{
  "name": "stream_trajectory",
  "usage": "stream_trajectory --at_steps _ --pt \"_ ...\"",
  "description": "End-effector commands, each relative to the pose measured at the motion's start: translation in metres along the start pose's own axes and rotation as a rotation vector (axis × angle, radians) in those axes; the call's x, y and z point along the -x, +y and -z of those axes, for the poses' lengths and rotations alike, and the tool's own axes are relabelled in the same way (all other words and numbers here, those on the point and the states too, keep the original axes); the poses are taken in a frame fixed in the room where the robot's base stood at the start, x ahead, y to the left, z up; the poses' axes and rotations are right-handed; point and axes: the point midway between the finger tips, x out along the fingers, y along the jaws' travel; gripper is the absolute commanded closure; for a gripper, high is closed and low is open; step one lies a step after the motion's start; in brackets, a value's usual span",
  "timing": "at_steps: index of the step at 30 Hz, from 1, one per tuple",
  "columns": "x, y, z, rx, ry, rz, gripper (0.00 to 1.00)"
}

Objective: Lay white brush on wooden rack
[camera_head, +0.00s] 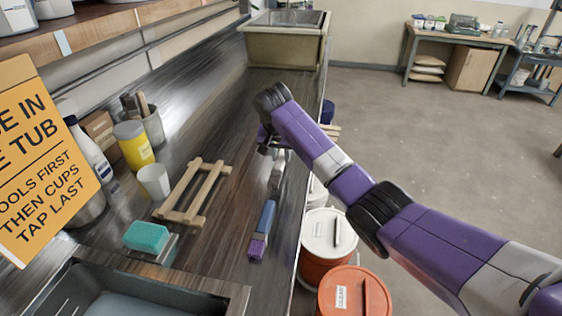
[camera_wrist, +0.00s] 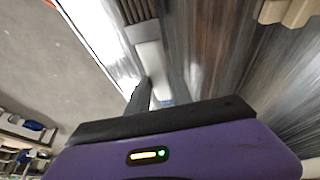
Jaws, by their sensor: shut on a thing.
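My gripper (camera_head: 277,150) is over the dark counter, to the right of and beyond the wooden rack. It is shut on the white brush, whose pale handle (camera_wrist: 150,62) sits between the fingers (camera_wrist: 160,92) in the wrist view, with brown bristles pointing away. In the head view the brush is small and partly hidden by my gripper; I cannot tell whether it touches the counter. The wooden rack (camera_head: 209,193), a low frame of pale rails, stands empty on the counter. A corner of pale wood shows at the top right of the wrist view.
A blue brush with purple bristles (camera_head: 264,220) lies on the counter right of the rack. A white cup (camera_head: 154,182), yellow jar (camera_head: 133,146) and teal sponge (camera_head: 146,236) stand left. Lidded buckets (camera_head: 328,232) are beside the counter's right edge. A sink (camera_head: 130,296) is in front.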

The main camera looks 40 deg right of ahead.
Motion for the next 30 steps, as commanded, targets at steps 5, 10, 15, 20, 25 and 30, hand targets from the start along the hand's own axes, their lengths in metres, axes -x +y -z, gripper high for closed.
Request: stream_trajectory --at_steps 5,10,15,20,25,30 --pt "-0.020 0.001 -0.009 -0.001 -0.004 -0.002 1.00" --pt "-0.025 0.000 -0.011 -0.001 0.000 0.000 1.00" --pt "-0.026 0.000 -0.011 -0.001 -0.001 0.000 1.00" --pt "-0.028 0.001 -0.012 -0.001 0.000 -0.001 0.68" --pt "-0.028 0.000 -0.012 -0.001 -0.001 -0.001 0.52" --pt "-0.028 0.000 -0.012 -0.001 -0.001 -0.001 0.52"
